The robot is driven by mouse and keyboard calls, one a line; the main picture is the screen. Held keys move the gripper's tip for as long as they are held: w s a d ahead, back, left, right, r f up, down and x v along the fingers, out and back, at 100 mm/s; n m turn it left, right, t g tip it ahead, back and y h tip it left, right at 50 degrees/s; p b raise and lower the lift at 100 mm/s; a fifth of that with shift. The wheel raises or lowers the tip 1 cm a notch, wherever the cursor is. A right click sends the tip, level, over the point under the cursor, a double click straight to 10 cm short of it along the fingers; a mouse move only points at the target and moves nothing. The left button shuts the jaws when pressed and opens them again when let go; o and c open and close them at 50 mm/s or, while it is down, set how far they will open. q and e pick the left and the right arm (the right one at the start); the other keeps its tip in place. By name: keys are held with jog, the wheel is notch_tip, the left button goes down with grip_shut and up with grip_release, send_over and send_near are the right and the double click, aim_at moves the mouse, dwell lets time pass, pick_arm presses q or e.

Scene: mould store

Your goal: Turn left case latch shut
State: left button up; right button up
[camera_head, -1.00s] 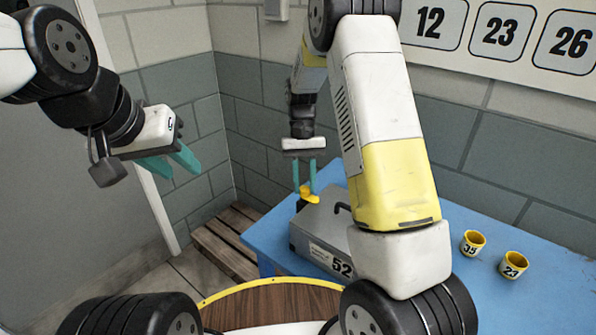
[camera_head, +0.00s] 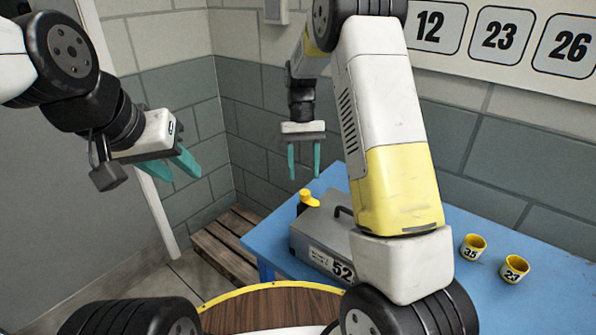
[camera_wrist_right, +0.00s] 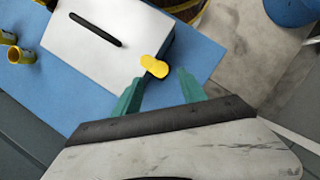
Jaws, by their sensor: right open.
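The grey case (camera_head: 322,232), marked 52, sits on the blue table, partly hidden behind my right arm. Its yellow latch (camera_head: 309,198) stands at the case's left end. The case top (camera_wrist_right: 105,38) and the yellow latch (camera_wrist_right: 154,66) also show in the right wrist view. My right gripper (camera_head: 304,175) is open and empty, above the latch and apart from it. In the right wrist view its two teal fingers (camera_wrist_right: 158,85) point toward the latch, which appears beyond and between their tips. My left gripper (camera_head: 180,170) is open and empty, in the air at the left, far from the case.
The blue table (camera_head: 490,238) holds two yellow cups, marked 35 (camera_head: 473,247) and 23 (camera_head: 514,268), right of the case. A wooden pallet (camera_head: 222,248) lies on the floor to the left. A brick wall stands behind the table.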

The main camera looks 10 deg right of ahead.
jog(key=shift+v, duration=1.35)
